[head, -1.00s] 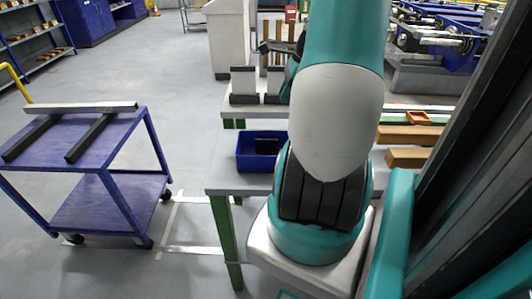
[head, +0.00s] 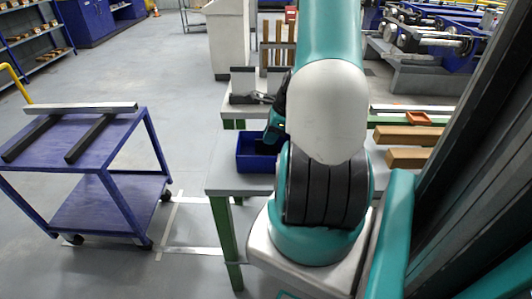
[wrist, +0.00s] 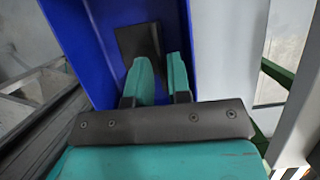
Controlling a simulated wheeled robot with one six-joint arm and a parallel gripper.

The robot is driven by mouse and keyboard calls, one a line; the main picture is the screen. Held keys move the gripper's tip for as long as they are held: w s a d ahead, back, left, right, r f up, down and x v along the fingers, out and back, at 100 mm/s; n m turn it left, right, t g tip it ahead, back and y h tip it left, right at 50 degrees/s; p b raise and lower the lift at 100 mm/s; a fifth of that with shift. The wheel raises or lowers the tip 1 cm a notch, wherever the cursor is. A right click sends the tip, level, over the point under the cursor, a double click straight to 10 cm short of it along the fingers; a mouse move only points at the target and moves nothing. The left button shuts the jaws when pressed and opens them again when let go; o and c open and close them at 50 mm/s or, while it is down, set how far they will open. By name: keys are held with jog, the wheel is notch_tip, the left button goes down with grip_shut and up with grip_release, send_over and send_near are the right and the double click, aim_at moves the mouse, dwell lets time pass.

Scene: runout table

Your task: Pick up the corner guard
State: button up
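The corner guard appears to be the dark flat piece (wrist: 140,42) inside the blue bin (wrist: 88,50), seen in the wrist view. The bin also shows in the head view (head: 256,160), on the near left part of the table. My gripper (wrist: 160,60) is over the bin, its two teal fingers apart with a gap between them and nothing held. The fingertips overlap the lower right part of the dark piece in the wrist view; I cannot tell whether they touch it. In the head view my arm hides most of the gripper and the dark piece.
The grey table (head: 222,178) has wooden blocks (head: 408,135) and a small orange tray (head: 418,118) on the right. A blue cart (head: 85,140) with metal bars stands at left, with open floor between.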

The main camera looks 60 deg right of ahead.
aim_at(266, 153)
jog(key=shift+x, duration=1.4)
grip_shut()
